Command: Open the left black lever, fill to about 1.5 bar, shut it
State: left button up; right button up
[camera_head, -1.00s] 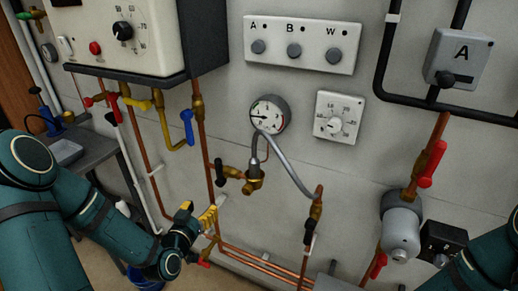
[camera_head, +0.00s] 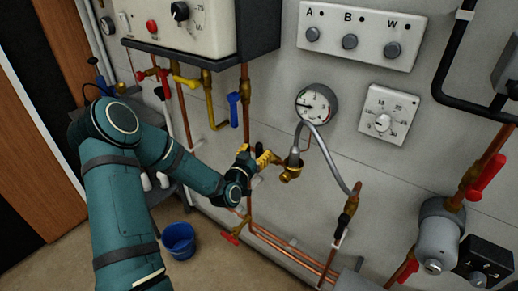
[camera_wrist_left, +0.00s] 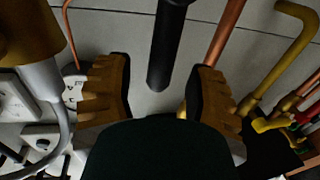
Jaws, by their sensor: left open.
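My left gripper (camera_head: 263,158) is at the brass filling valve (camera_head: 291,172), left of the grey braided hose (camera_head: 327,157). It is open, its yellow fingers (camera_wrist_left: 157,95) on either side of the left black lever (camera_wrist_left: 166,45) in the left wrist view. The lever points down between them with visible gaps, so it is not gripped. In the head view the gripper covers most of this lever. The round pressure gauge (camera_head: 316,104) hangs above the valve; its reading is too small to tell. A second black lever (camera_head: 343,220) sits at the hose's lower right end. My right gripper is out of view.
A vertical copper pipe (camera_head: 245,115) runs close by the left gripper. A blue lever (camera_head: 233,108) and yellow gas pipe (camera_head: 211,110) are left of it. A red-handled valve (camera_head: 231,238) is below. A blue bucket (camera_head: 179,240) stands on the floor.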

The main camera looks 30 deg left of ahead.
pick_arm(q)
jog(key=shift+w+a, duration=0.1)
jog(key=shift+w, duration=0.85)
grip_shut()
